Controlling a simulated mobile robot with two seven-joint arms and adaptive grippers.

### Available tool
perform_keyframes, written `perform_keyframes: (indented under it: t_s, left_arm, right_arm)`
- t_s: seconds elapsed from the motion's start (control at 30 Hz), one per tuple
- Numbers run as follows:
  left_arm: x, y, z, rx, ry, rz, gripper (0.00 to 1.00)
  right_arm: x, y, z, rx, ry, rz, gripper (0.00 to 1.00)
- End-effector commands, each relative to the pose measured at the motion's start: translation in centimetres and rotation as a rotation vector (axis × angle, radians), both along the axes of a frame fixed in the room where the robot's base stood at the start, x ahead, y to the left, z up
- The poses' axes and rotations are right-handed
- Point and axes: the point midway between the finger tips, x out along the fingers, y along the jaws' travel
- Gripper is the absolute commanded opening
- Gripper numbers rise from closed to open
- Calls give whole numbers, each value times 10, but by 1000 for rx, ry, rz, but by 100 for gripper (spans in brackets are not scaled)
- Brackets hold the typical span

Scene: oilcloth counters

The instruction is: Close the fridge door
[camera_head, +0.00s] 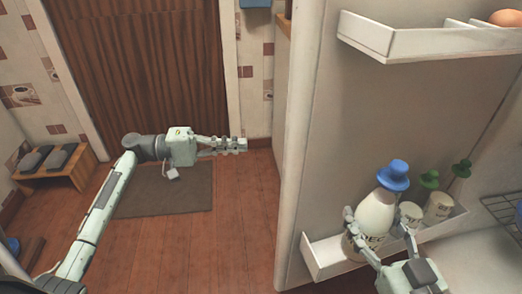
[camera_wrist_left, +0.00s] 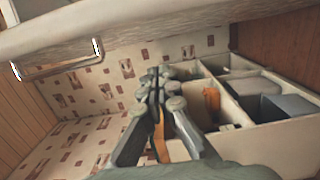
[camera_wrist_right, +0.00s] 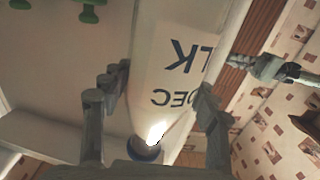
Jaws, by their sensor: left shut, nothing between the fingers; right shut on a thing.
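The fridge door (camera_head: 355,115) stands open at the right of the head view, its inner face and racks showing. A white milk bottle (camera_head: 375,214) with a blue cap stands in the lower door rack (camera_head: 325,262). My right gripper (camera_head: 376,217) is shut around the bottle's body; the lettered bottle (camera_wrist_right: 180,65) also fills the middle of the right wrist view. My left gripper (camera_head: 243,145) is shut and empty, in the air left of the door's edge and apart from it. Its closed fingers also show in the left wrist view (camera_wrist_left: 163,75).
Containers with green caps (camera_head: 438,205) stand right of the bottle. An upper door rack (camera_head: 385,40) holds an egg (camera_head: 507,18). A wooden bench (camera_head: 55,168) and a dark mat (camera_head: 165,195) lie left. A compartmented drawer (camera_wrist_left: 270,130) shows in the left wrist view.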

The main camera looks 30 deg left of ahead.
Motion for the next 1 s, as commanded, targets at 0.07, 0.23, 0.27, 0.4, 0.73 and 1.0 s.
perform_keyframes:
  t_s: [0.07, 0.23, 0.27, 0.4, 0.73, 1.0]
  left_arm:
    - [4, -9, 2, -2, -1, -3, 0]
    - [19, -35, 3, -2, -1, -3, 0]
    - [22, -41, 3, -1, -2, -3, 0]
    - [35, -65, 3, 0, -1, -3, 0]
    - [24, -102, 1, 1, 2, -1, 0]
    - [15, -110, 0, 2, 1, 0, 0]
  right_arm:
    - [0, 0, 7, 4, -8, 1, 0]
    - [0, 0, 12, 4, -8, 0, 0]
    - [0, 0, 13, 4, -8, 0, 0]
    - [0, 0, 17, 4, -8, 0, 0]
    - [0, 0, 30, 4, -8, 0, 0]
    - [0, 0, 32, 4, -8, 0, 0]
